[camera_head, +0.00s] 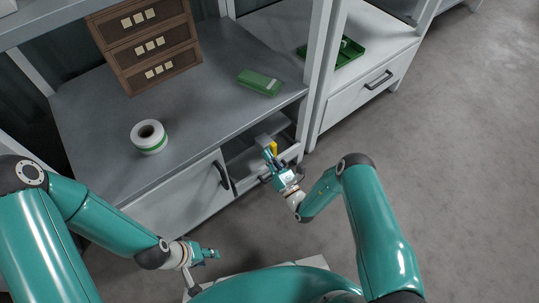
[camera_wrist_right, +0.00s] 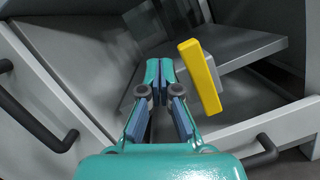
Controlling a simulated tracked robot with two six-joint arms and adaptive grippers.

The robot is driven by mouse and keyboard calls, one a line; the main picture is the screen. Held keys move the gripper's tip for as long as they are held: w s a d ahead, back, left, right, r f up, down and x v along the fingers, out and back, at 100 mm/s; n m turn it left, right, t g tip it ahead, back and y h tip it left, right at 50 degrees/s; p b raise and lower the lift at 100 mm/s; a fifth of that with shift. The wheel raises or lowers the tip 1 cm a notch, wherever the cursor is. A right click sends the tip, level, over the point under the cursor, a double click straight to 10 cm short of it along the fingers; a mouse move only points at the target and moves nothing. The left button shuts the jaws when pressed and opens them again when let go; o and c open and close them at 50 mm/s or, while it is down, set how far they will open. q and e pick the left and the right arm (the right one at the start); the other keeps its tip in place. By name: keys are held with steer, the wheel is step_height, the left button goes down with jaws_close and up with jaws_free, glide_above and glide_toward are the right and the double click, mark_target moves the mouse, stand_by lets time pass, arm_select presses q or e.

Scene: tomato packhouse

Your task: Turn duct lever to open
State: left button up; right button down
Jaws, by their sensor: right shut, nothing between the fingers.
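The duct lever, a yellow bar (camera_wrist_right: 201,77), shows in the right wrist view just right of my right gripper (camera_wrist_right: 159,70), tilted a little from upright. It sits in front of a grey box-like part (camera_wrist_right: 240,48) inside the open cabinet. My right gripper is shut and empty, its fingertips beside the lever and apart from it in the picture. In the head view the yellow lever (camera_head: 274,148) shows small at the fingertips of my right gripper (camera_head: 270,158). My left gripper (camera_head: 213,254) hangs low at the left, away from the cabinet; its fingers are too small to judge.
The grey counter (camera_head: 195,105) carries a white and green tape roll (camera_head: 149,137), a green box (camera_head: 259,82) and a brown drawer unit (camera_head: 146,45). A cabinet door with a dark handle (camera_head: 222,175) is left of the opening. A green tray (camera_head: 345,55) stands on the right. Floor is clear at right.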

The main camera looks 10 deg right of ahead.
steer(key=s+a+p, duration=0.1)
steer(key=s+p, duration=0.2)
steer(key=s, duration=0.8)
steer(key=shift+s, duration=0.1)
